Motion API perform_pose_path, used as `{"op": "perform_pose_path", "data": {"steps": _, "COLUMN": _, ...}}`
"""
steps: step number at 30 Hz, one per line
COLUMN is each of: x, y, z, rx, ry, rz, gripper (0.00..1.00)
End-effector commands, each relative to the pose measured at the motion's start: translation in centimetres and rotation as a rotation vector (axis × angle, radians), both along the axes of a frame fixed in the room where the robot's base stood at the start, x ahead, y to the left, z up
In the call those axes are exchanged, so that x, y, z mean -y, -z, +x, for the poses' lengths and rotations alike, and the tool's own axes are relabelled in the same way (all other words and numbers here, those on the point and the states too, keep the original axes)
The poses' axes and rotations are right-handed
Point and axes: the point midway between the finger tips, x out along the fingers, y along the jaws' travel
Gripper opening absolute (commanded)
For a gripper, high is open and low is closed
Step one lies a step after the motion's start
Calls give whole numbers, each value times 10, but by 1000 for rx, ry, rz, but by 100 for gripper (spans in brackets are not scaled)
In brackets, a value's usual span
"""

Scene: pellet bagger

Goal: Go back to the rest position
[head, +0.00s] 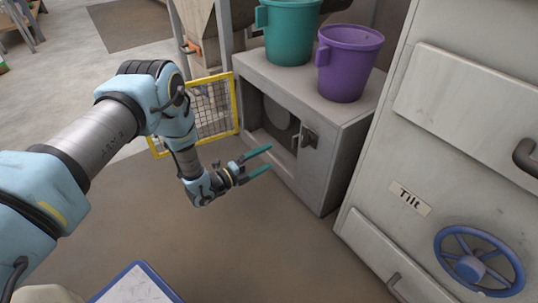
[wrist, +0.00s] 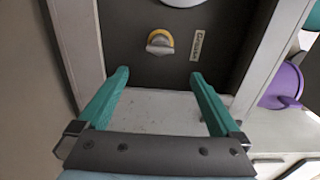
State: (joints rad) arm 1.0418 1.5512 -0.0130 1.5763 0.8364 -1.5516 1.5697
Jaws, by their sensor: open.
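My gripper (head: 268,158) is open, with two teal fingers spread and nothing between them. In the head view it hangs in the air in front of the grey cabinet (head: 328,133), left of its open front. My arm reaches in from the left side, bent at the elbow. In the wrist view the open fingers of my gripper (wrist: 160,74) point toward a dark panel (wrist: 230,45).
A teal bucket (head: 290,32) and a purple bucket (head: 346,62) stand on the cabinet. A yellow-framed mesh guard (head: 236,104) stands left of it. A pale machine with a "Tilt" label and blue handwheel (head: 478,259) fills the right. The floor below my gripper is clear.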

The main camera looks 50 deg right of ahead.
Motion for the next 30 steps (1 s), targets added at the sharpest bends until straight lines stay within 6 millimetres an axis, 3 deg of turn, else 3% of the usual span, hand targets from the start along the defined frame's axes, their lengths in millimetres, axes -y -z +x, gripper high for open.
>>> {"op": "perform_pose_path", "data": {"steps": 17, "x": 1, "y": -3, "z": 6, "rx": -3, "ry": -12, "rz": 9, "gripper": 100}}
{"op": "perform_pose_path", "data": {"steps": 20, "x": 3, "y": -17, "z": 34, "rx": -21, "ry": -68, "rz": 60, "gripper": 100}}
{"op": "perform_pose_path", "data": {"steps": 23, "x": 1, "y": -43, "z": 86, "rx": -69, "ry": -181, "rz": 157, "gripper": 100}}
{"op": "perform_pose_path", "data": {"steps": 24, "x": -4, "y": -54, "z": 111, "rx": -100, "ry": -242, "rz": 205, "gripper": 100}}
{"op": "perform_pose_path", "data": {"steps": 26, "x": -16, "y": -73, "z": 150, "rx": -155, "ry": -342, "rz": 277, "gripper": 100}}
{"op": "perform_pose_path", "data": {"steps": 30, "x": -63, "y": -116, "z": 231, "rx": -314, "ry": -588, "rz": 421, "gripper": 100}}
